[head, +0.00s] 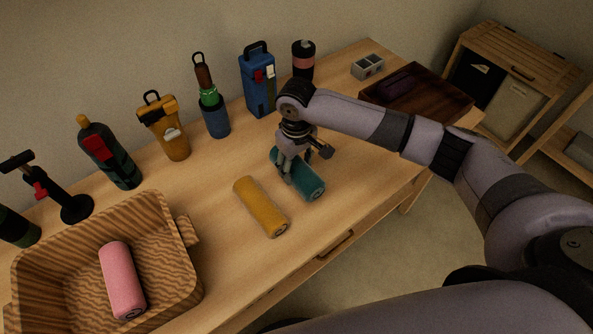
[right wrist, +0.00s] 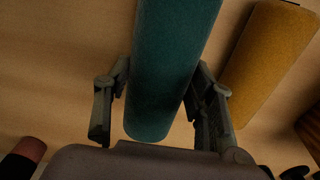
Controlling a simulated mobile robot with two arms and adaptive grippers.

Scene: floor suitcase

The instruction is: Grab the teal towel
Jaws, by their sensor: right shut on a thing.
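A rolled teal towel (head: 308,184) lies on the wooden table near its front edge. My right gripper (head: 287,174) is over it from above, with its fingers down around the towel's middle. In the right wrist view the teal towel (right wrist: 170,60) runs between the two fingers of the right gripper (right wrist: 160,105), which is shut on it. The towel seems to be resting on or very close to the table. My left gripper is not in view.
A rolled yellow towel (head: 261,206) lies just left of the teal one. A wooden basket (head: 190,262) at front left holds a pink rolled towel (head: 122,280). Bottles and bags, including a blue case (head: 257,84), line the back. A dark tray (head: 440,98) stands at right.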

